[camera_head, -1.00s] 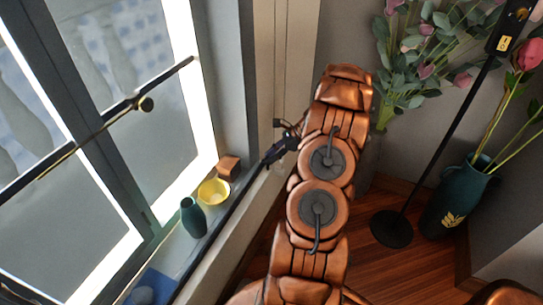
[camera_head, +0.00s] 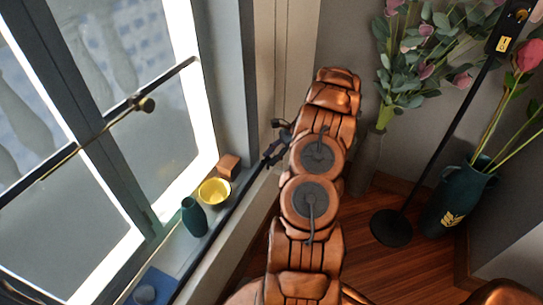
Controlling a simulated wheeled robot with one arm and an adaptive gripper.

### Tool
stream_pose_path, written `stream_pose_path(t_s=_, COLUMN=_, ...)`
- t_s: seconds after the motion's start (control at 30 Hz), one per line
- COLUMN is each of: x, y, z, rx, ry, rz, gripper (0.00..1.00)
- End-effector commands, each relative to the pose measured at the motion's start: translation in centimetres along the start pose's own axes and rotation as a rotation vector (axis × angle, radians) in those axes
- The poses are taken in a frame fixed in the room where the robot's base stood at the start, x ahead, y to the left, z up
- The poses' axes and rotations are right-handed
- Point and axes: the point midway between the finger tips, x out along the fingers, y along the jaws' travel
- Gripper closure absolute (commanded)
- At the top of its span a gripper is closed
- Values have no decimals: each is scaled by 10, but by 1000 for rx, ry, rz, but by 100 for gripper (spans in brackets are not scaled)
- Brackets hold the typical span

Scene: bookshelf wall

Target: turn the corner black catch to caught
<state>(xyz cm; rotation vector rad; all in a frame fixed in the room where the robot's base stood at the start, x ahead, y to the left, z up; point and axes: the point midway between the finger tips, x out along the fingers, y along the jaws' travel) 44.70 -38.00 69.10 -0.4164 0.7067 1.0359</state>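A small dark fitting (camera_head: 276,123), which looks like the corner black catch, sits on the pale upright panel where the window wall meets the back wall. It is too small to tell which way it is turned. My gripper (camera_head: 272,152) shows as a small dark shape just below the fitting, left of my copper-coloured arm. Most of the gripper is hidden behind the arm. I cannot tell whether its fingers are open or shut, or whether they touch the fitting.
On the window sill at left stand a wooden block (camera_head: 229,166), a yellow bowl (camera_head: 214,192) and a teal vase (camera_head: 194,217). A black lamp stand (camera_head: 391,228) and a teal flower vase (camera_head: 461,201) stand at right. The wooden floor between is clear.

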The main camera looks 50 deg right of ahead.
Motion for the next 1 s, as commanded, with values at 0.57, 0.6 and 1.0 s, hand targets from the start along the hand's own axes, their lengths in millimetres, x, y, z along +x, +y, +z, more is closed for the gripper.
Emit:
stream_pose_path(t_s=0.57, x=-19, y=-3, z=0, rx=-2, ry=2, rz=-14, gripper=52)
stream_pose_path(t_s=0.6, x=-24, y=-3, z=0, rx=-1, ry=3, rz=-14, gripper=52)
stream_pose_path(t_s=1.0, x=-88, y=-2, z=-2, rx=-3, ry=6, rz=-14, gripper=52)
